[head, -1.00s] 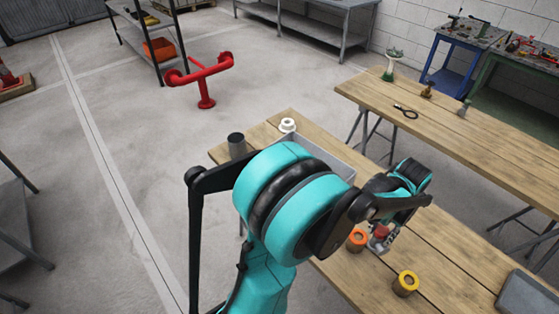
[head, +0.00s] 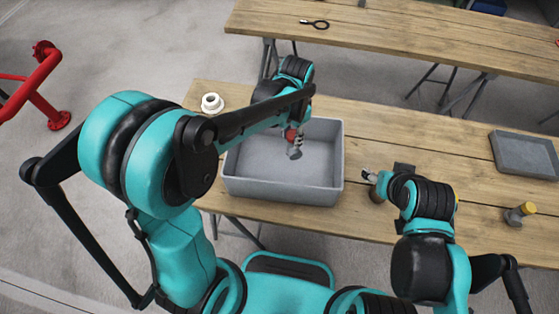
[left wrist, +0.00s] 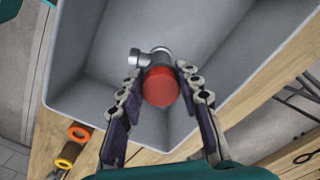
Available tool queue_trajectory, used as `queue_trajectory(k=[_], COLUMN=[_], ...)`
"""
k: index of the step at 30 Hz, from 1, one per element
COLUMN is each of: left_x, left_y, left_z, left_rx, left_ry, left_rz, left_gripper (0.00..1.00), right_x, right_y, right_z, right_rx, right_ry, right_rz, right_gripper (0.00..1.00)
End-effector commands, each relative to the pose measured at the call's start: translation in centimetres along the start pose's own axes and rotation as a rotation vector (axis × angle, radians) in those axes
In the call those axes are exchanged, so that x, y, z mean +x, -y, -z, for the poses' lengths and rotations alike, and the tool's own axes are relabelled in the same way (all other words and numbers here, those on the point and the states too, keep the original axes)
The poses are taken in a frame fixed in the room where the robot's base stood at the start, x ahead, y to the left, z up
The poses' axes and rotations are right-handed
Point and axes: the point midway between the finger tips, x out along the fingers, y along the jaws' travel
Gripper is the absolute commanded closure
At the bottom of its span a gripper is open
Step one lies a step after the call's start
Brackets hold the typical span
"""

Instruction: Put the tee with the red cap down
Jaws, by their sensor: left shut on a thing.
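My left gripper (head: 293,136) is shut on the tee with the red cap (head: 295,153), over the inside of the grey bin (head: 283,189). In the left wrist view the red cap (left wrist: 161,87) sits between the two fingers (left wrist: 163,100), with the metal tee body (left wrist: 150,58) beyond it. Grey bin walls (left wrist: 75,75) surround the tee there. I cannot tell whether the tee touches the bin floor. My right gripper (head: 370,177) is at the right of the bin, by a brownish part (head: 376,195) on the table; its jaws are too small to read.
A white ring-shaped part (head: 212,102) stands left of the bin. A yellow-capped part (head: 520,213) and a grey tray (head: 525,153) are at the right. Orange-ended (left wrist: 79,131) and yellow-ended (left wrist: 67,155) parts show beside the bin in the wrist view.

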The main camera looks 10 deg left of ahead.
Motion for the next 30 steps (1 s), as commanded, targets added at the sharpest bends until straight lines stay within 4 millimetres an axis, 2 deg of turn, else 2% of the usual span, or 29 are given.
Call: queue_trajectory(k=[1, 3, 7, 15, 20, 27, 30], left_x=[-0.6, -1.0, -0.6, 4.3, 5.4, 8.6, 8.7], left_y=[-1.7, -3.3, -4.9, -5.1, -5.0, -5.0, -5.0], left_z=[1.2, 2.4, 3.4, 3.5, 3.5, 3.5, 3.4], left_rx=[0.113, 0.241, 0.369, 0.387, 0.386, 0.385, 0.384], left_ry=[0.0, 0.001, 0.001, 0.001, 0.001, 0.001, 0.001], left_rz=[0.0, 0.0, 0.0, 0.0, 0.0, 0.0, 0.001], left_gripper=[1.0, 1.0, 1.0, 1.0, 1.0, 1.0, 1.0], right_x=[-0.3, -0.6, -0.6, 0.8, 1.0, 1.9, 1.8], right_y=[0.0, 0.0, 0.0, 0.0, 0.0, 0.0, 0.0], right_z=[0.2, 0.4, 0.4, -0.6, -0.7, -1.4, -1.3], right_rx=[0.0, 0.0, 0.0, 0.0, 0.0, 0.0, 0.0], right_ry=[0.0, 0.0, 0.0, 0.0, 0.0, 0.0, 0.0], right_rz=[0.0, 0.0, 0.0, 0.0, 0.0, 0.0, 0.0], right_gripper=[0.43, 0.43, 0.43, 0.43, 0.43, 0.43, 0.43])
